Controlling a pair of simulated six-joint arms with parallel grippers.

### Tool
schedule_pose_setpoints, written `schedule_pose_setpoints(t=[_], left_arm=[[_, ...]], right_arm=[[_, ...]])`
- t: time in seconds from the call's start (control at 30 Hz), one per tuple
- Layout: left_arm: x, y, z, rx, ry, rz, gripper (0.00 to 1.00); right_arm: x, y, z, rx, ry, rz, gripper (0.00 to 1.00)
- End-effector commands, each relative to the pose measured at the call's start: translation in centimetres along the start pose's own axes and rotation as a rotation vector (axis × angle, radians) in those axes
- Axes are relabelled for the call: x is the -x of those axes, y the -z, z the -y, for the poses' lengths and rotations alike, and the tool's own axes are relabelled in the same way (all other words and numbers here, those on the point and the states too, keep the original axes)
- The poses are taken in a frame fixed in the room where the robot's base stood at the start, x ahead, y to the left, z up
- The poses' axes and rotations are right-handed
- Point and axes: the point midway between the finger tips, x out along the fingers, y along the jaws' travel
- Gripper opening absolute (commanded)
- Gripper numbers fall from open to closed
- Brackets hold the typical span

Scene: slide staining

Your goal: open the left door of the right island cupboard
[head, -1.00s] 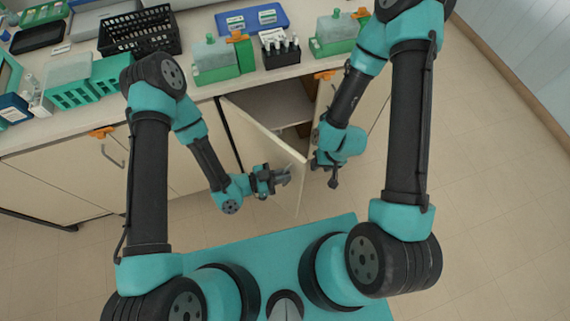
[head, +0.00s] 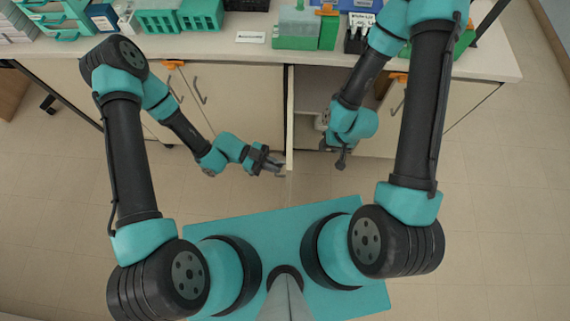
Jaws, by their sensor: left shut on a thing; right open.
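The left door (head: 290,125) of the right island cupboard stands open, swung out toward me and seen nearly edge-on. The cupboard interior (head: 318,95) shows to its right. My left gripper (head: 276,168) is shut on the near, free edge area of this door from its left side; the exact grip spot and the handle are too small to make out. My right gripper (head: 341,160) is open and empty, to the right of the door, in front of the opening. My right forearm hides part of the opening.
The counter (head: 240,55) above carries green boxes (head: 297,28) and a dark rack (head: 357,42) of bottles. A closed cupboard door (head: 235,95) lies left of the opening. Orange tags (head: 397,77) hang on the counter edge. The floor (head: 480,200) to the right is clear.

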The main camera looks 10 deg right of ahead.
Motion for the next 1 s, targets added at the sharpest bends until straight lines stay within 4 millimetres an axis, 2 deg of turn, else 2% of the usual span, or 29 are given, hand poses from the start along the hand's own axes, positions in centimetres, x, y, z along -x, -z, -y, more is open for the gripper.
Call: schedule_pose_setpoints(t=[0.03,0.1,0.3,0.5,0.87,0.9,1.0], left_arm=[[1.1,0.1,0.1,-0.003,0.010,-0.002,0.00],[2.1,0.1,-0.1,-0.004,0.010,-0.002,0.00],[4.2,0.1,-0.5,-0.003,0.009,-0.002,0.00],[5.1,0.1,-0.7,-0.001,0.007,-0.001,0.00],[5.1,0.1,-0.8,0.000,0.005,-0.001,0.00],[5.1,0.1,-0.8,0.000,0.005,-0.001,0.12],[5.0,0.1,-0.8,-0.001,0.004,0.000,0.20]], right_arm=[[0.0,0.0,0.0,0.000,0.000,0.000,0.43],[0.0,0.0,0.0,0.000,0.000,0.000,0.43],[0.0,0.0,0.0,0.000,0.000,0.000,0.43],[0.0,0.0,0.0,0.000,0.000,0.000,0.43],[0.0,0.0,0.0,0.000,0.000,0.000,0.43],[0.0,0.0,0.0,0.000,0.000,0.000,0.43],[0.0,0.0,0.0,0.000,0.000,0.000,0.43]])
